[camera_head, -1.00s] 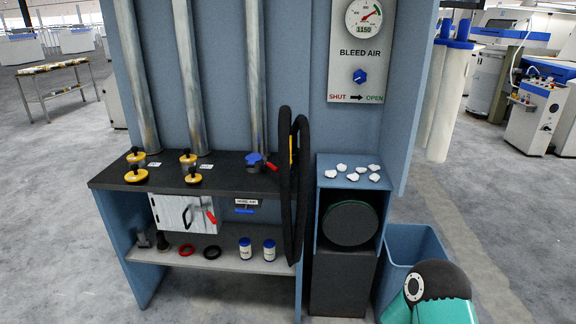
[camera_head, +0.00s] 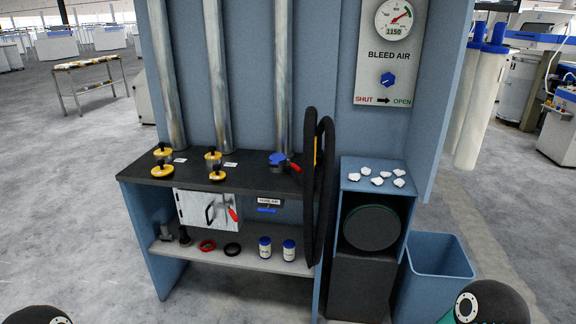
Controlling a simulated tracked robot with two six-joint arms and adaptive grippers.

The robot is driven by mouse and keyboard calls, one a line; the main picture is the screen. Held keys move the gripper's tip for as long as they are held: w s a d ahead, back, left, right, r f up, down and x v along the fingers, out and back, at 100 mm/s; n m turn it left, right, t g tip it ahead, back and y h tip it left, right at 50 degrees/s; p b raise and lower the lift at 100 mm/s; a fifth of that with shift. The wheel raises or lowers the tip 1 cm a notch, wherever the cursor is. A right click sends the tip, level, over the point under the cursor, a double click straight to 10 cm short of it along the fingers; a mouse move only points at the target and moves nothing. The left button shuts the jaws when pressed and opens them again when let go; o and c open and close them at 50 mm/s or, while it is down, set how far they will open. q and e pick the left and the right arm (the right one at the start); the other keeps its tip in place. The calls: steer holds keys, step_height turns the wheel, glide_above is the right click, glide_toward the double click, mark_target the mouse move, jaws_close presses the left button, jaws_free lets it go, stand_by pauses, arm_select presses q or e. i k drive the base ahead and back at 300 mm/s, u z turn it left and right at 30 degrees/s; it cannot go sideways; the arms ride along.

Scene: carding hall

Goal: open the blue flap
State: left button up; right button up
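A blue cap-like fitting (camera_head: 279,162) sits on the dark bench top (camera_head: 240,181) below the rightmost grey pipe (camera_head: 284,75). A red lever (camera_head: 294,168) sticks out to its right. It is the most flap-like blue part I see, but I cannot tell whether it is open or shut. A small blue part (camera_head: 267,211) also shows under a white label below the bench edge. Dark rounded parts of my arms show at the bottom left and bottom right corners. Neither gripper is in view.
Black hose loops (camera_head: 310,190) hang just right of the blue fitting. Yellow-and-black fittings (camera_head: 162,170) stand left of it. A white panel (camera_head: 205,210) with a red lever is below. A blue bin (camera_head: 440,255) stands at the right. A bleed-air gauge (camera_head: 393,19) is above.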

mark_target(275, 158)
steer(key=z, duration=0.35)
steer(key=i, duration=1.05)
steer(key=u, duration=0.35)
